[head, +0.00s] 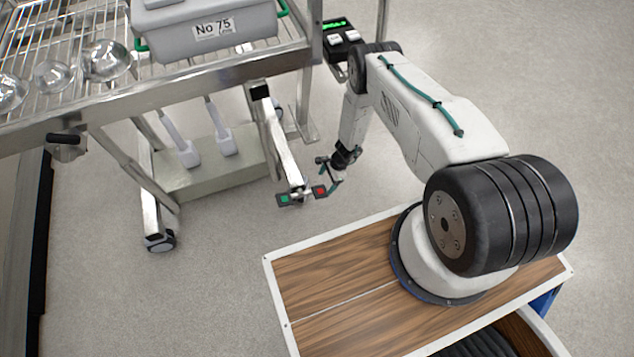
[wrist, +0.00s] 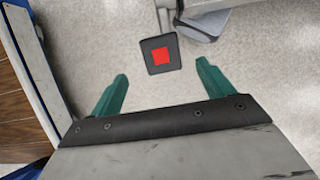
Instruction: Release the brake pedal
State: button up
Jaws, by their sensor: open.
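The brake pedal shows low on the metal trolley's leg in the head view, with a green pad (head: 284,199) on its left end and a red pad (head: 320,191) on its right end. In the wrist view, the red square on a dark plate (wrist: 162,54) appears just past the fingertips, roughly centred between them. My gripper (head: 328,175) is beside the red end, with its teal fingers apart. In the wrist view my gripper (wrist: 160,76) is open and empty. Whether a finger touches the pedal cannot be told. The green pad is not in the wrist view.
The trolley's wire rack (head: 75,85) holds round glass vessels (head: 106,60) and a grey bin labelled No 75 (head: 225,30). A caster (head: 160,241) stands at lower left. A small box with a green display (head: 340,36) is behind my arm.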

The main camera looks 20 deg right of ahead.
aim_at(319, 191)
jog(key=x, duration=0.7)
jog(key=shift+w+a+f, duration=0.1)
jog(key=shift+a+f, duration=0.1)
jog(key=shift+f, duration=0.1)
jog(key=c, duration=1.4)
